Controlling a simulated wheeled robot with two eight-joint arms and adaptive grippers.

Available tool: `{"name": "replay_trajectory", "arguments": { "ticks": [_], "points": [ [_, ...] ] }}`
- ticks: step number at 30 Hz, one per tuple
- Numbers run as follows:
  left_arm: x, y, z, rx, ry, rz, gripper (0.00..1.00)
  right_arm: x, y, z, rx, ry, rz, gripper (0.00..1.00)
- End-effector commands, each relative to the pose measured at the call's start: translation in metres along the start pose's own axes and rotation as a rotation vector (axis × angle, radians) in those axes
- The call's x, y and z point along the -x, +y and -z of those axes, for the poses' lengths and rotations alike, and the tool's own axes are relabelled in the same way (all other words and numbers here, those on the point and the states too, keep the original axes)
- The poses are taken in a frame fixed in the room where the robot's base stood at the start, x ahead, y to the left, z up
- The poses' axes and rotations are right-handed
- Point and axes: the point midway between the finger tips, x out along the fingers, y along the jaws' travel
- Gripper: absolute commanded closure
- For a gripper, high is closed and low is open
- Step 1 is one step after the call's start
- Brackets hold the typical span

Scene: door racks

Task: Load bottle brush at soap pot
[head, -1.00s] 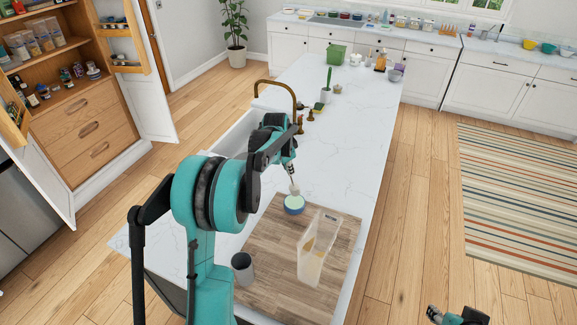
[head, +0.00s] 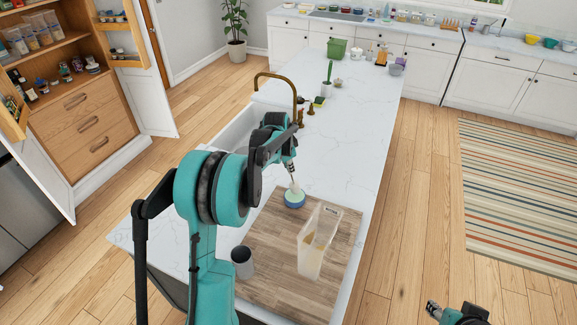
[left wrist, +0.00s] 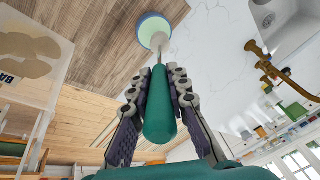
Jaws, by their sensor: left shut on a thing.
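My left gripper (left wrist: 160,88) is shut on the green handle of the bottle brush (left wrist: 160,110). In the head view the pale head of the brush (head: 296,187) points down over the small blue soap pot (head: 294,202) and hides part of the pot's top. The pot also shows in the left wrist view (left wrist: 151,24), with the brush head overlapping its opening; I cannot tell how deep the head sits. The pot stands at the back of a wooden board. My right gripper (head: 433,308) is at the bottom right, away from the counter; its fingers are too small to read.
A brass tap (head: 278,77) arches over the sink at left.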

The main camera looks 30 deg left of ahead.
Motion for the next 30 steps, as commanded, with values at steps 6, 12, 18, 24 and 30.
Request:
{"name": "replay_trajectory", "arguments": {
  "ticks": [6,12,18,24,30],
  "points": [
    [-0.002,0.001,-0.001,0.000,0.000,0.000,1.00,-0.002,0.000,-0.001,0.000,0.000,0.000,0.60],
    [-0.004,0.001,-0.001,0.000,0.000,0.000,1.00,-0.003,0.000,-0.002,0.000,0.000,0.000,0.60],
    [-0.007,0.002,-0.002,0.000,0.000,0.000,1.00,-0.005,0.000,-0.004,0.000,0.000,0.000,0.60],
    [-0.009,0.002,-0.003,0.000,0.000,0.000,1.00,-0.006,0.000,-0.005,0.000,0.000,0.000,0.60],
    [-0.011,0.002,-0.003,0.000,0.000,0.000,1.00,-0.008,0.000,-0.006,0.000,0.000,0.000,0.60]
  ]
}}
